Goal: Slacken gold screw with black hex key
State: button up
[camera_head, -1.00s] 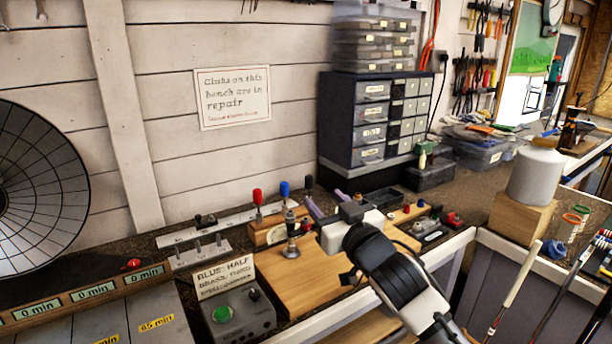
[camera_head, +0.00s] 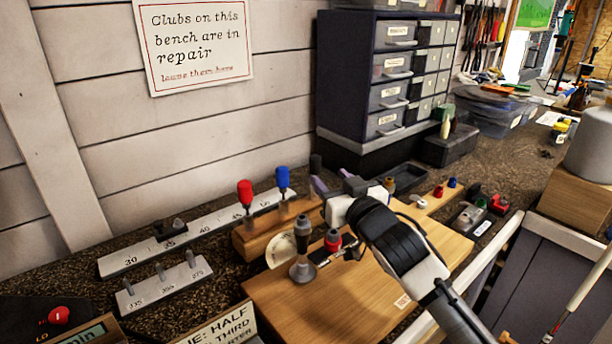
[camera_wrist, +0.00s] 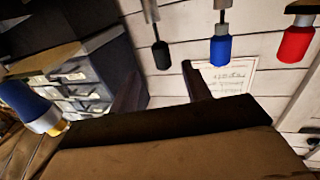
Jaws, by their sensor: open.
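The black hex key's black handle (camera_head: 315,164) stands at the right end of a row behind my gripper in the head view. It also shows upside down in the wrist view (camera_wrist: 161,55), roughly ahead of the space between my fingers and apart from them. My gripper (camera_head: 332,182) is open and empty; its two dark fingers show in the wrist view (camera_wrist: 163,88). Blue (camera_head: 283,178) and red (camera_head: 245,192) handles stand left of the black one. I cannot clearly pick out the gold screw. A blue-and-silver piece with a gold end (camera_wrist: 35,108) shows at left in the wrist view.
A wooden board (camera_head: 400,285) carries a metal post fixture (camera_head: 303,268) left of my arm. Numbered metal strips (camera_head: 130,258) lie left of the handles. A drawer cabinet (camera_head: 362,80) stands behind right, with a black tray (camera_head: 405,178) before it.

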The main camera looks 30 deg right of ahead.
aim_at(318, 167)
jog(key=w+p, duration=0.1)
jog(key=w, duration=0.1)
jog(key=w+p, duration=0.1)
jog(key=w, duration=0.1)
jog(key=w+p, duration=0.1)
jog(key=w, duration=0.2)
jog(key=shift+w+d+r, duration=0.1)
jog(key=shift+d, duration=0.2)
jog(key=shift+w, duration=0.25)
jog(key=shift+c, duration=0.5)
grip_shut()
